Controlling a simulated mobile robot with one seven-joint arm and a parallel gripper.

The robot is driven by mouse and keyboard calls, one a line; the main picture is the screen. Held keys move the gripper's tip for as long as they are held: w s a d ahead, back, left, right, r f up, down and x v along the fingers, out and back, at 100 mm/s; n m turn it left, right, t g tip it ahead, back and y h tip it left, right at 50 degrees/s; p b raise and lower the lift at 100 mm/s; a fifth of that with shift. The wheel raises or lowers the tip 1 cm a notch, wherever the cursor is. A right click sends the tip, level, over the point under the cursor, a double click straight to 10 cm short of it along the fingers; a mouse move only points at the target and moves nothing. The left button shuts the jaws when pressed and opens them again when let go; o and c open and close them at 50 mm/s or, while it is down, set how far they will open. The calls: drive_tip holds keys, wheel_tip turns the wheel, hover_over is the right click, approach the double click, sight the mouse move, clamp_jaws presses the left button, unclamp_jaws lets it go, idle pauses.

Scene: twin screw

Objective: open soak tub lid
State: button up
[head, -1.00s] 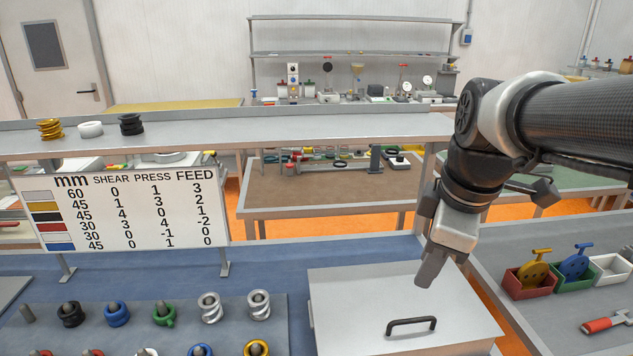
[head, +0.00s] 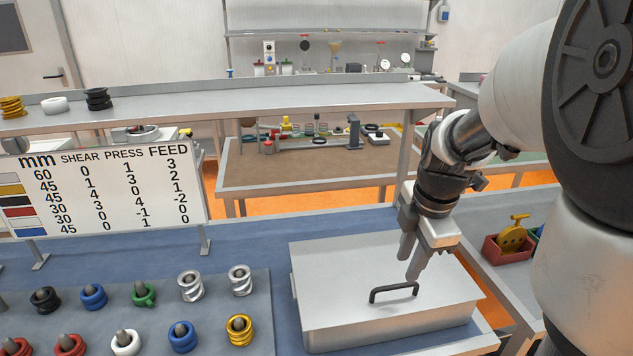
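The soak tub (head: 388,333) is a grey metal box on the blue bench at the lower middle. Its flat lid (head: 335,268) lies closed on top. A black bar handle (head: 394,290) stands on the lid near its front. My gripper (head: 408,268) hangs from the arm above the lid, just behind and above the handle, pointing down. Its two fingers are apart with nothing seen between them. I cannot tell whether a fingertip touches the handle.
A grey board with several coloured rings on pegs (head: 140,318) lies left of the tub. A number sign (head: 105,190) stands behind it. A raised shelf (head: 250,100) crosses behind. A red bin (head: 507,247) sits on the right-hand bench.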

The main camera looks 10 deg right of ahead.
sight(399, 285)
drive_tip(key=f, duration=0.3)
drive_tip(key=w+f, duration=0.1)
drive_tip(key=f, duration=0.2)
drive_tip(key=shift+w+f, duration=0.15)
drive_tip(key=shift+f, duration=0.2)
clamp_jaws()
